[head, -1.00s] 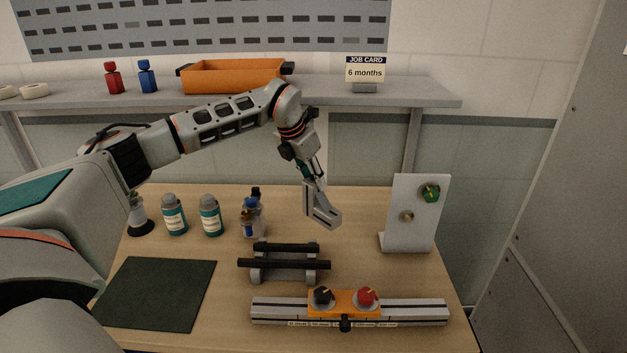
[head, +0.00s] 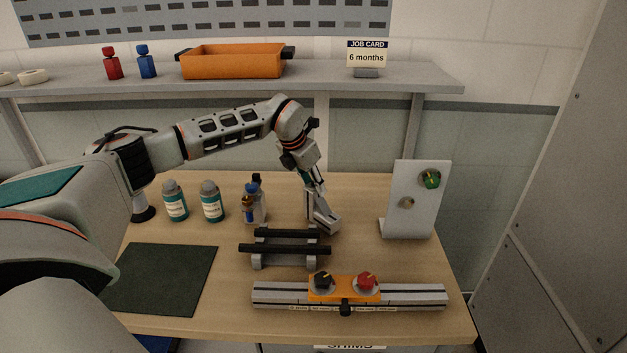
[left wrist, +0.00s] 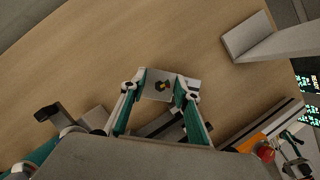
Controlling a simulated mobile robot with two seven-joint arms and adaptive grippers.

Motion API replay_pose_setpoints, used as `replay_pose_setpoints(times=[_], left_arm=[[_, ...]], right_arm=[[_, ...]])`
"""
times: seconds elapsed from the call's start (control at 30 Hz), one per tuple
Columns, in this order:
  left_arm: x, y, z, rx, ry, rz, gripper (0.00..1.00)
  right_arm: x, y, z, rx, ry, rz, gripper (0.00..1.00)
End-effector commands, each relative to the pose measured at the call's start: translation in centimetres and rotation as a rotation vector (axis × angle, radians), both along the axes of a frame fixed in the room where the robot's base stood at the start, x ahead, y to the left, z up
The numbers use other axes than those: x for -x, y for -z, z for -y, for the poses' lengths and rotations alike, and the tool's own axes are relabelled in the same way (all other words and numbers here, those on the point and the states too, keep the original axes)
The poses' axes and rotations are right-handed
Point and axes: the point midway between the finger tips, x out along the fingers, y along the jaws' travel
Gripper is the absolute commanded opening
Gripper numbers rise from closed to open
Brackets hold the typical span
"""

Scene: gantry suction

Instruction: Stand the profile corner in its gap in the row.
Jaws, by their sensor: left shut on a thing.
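The profile corner (head: 322,218) is a grey metal angle piece. My left gripper (head: 317,188) is shut on its upper part and points down. The corner is low over the table, behind the right end of the black-railed rack (head: 284,250); I cannot tell whether it touches the tabletop. In the left wrist view the corner (left wrist: 157,84) shows between the two fingertips, with a dark and yellow detail on its face. I cannot make out a clear gap in a row.
Bottles (head: 212,203) stand left of the corner. A white upright panel (head: 412,212) with a green knob stands right. A grey rail (head: 418,296) with an orange knob block (head: 345,290) lies in front. A dark mat (head: 160,280) lies left. Wood between corner and panel is bare.

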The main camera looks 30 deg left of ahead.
Motion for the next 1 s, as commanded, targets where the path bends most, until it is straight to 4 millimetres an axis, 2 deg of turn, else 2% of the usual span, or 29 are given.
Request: replay_pose_setpoints(times=[0.43,1.0], left_arm=[[-0.09,-0.07,0.04,0.001,0.001,0.004,0.00],[-0.10,0.86,0.05,0.001,0.001,0.004,0.00]], right_arm=[[-0.05,-0.04,-0.26,-0.006,0.004,0.000,0.40],[-0.12,0.30,-0.35,-0.010,0.008,0.001,0.40]])
